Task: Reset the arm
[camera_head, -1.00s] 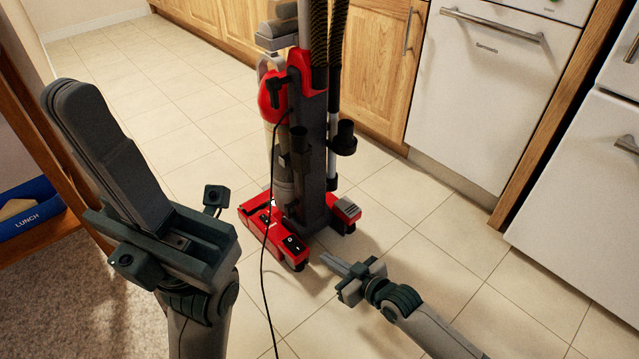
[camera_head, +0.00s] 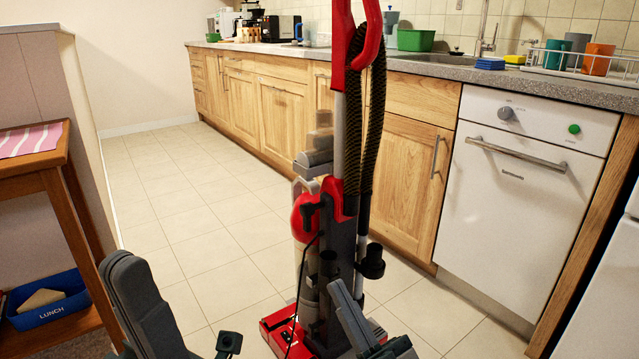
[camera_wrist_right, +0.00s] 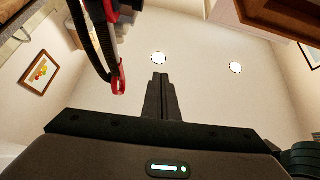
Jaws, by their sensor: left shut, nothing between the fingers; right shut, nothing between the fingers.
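My left gripper (camera_head: 128,283) points up at the lower left of the head view, its fingers together and empty. My right gripper (camera_head: 345,300) shows at the bottom middle of the head view, in front of the red and grey vacuum cleaner's base. In the right wrist view its fingers (camera_wrist_right: 161,98) are together and empty, pointing up toward the ceiling. I cannot tell whether the right gripper touches the vacuum.
The upright vacuum cleaner (camera_head: 308,215) stands close in front of me. A white dishwasher (camera_head: 510,210) and wooden cabinets (camera_head: 405,175) line the right.

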